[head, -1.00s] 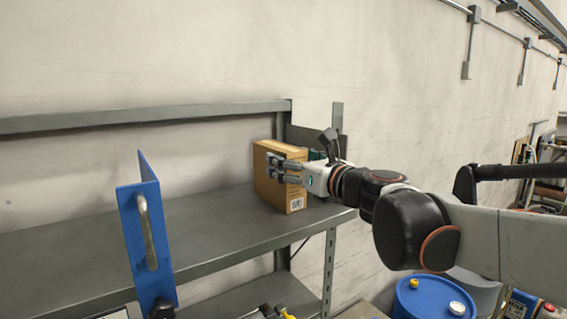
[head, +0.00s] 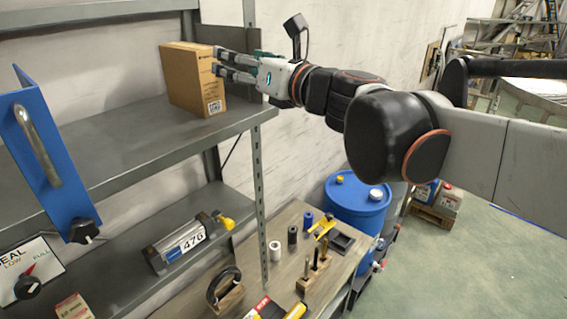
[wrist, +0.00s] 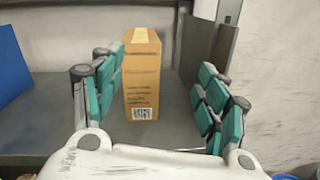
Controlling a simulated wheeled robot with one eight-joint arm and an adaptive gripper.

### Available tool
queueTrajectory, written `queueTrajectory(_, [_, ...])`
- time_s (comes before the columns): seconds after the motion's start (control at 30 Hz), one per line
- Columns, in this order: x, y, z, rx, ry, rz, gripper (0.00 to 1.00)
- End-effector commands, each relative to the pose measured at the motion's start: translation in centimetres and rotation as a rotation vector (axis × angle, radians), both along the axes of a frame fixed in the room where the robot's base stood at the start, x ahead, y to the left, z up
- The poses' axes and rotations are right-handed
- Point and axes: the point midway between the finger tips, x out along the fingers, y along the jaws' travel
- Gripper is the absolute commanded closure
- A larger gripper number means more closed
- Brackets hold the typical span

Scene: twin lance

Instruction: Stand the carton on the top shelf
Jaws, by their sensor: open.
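The carton (head: 188,78) is a brown cardboard box standing upright on the grey upper shelf (head: 110,140), near its right end. A printed label shows on its narrow side. In the wrist view the carton (wrist: 142,80) stands beyond and between the spread fingers, nearer the left ones. My gripper (head: 222,66) is open and empty, with its fingertips close to the carton's right side. In the wrist view clear space shows between the carton and the right fingers. Whether the left fingers touch it, I cannot tell.
A blue panel with a handle (head: 48,150) rises at the left. A lower shelf holds a cylinder device marked 476 (head: 182,243). A workbench with several small tools (head: 300,240) and a blue drum (head: 355,205) stand below my arm. A shelf post (head: 259,190) is at the front corner.

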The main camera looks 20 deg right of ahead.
Motion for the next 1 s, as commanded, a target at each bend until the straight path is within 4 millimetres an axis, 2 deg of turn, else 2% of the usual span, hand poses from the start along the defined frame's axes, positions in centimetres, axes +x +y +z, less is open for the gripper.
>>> queueTrajectory(0.07, [-0.3,-2.8,0.2,0.239,0.069,-0.114,0.32])
queueTrajectory(0.17, [-1.2,-7.8,-1.3,0.66,0.192,-0.295,0.32])
queueTrajectory(0.2, [-1.9,-9.8,-2.6,0.845,0.246,-0.369,0.32])
queueTrajectory(0.27, [-3.3,-12.4,-5.3,1.122,0.326,-0.477,0.32])
queueTrajectory(0.3, [-4.4,-13.9,-7.5,1.305,0.381,-0.551,0.32])
queueTrajectory(0.37, [-6.5,-15.4,-11.3,1.577,0.461,-0.662,0.32])
queueTrajectory(0.4, [-8.0,-15.9,-14.0,1.754,0.515,-0.741,0.32])
queueTrajectory(0.5, [-12.3,-15.7,-20.5,2.146,0.638,-0.941,0.32])
queueTrajectory(0.6, [-16.3,-14.0,-25.5,2.438,0.734,-1.133,0.32])
queueTrajectory(0.7, [-19.2,-12.2,-28.5,2.619,0.797,-1.286,0.32])
queueTrajectory(0.77, [-20.4,-11.3,-29.5,2.683,0.82,-1.348,0.32])
queueTrajectory(0.8, [-20.9,-11.0,-29.9,-2.693,-0.825,1.37,0.32])
queueTrajectory(1.0, [-21.4,-10.6,-30.3,-2.652,-0.813,1.365,0.32])
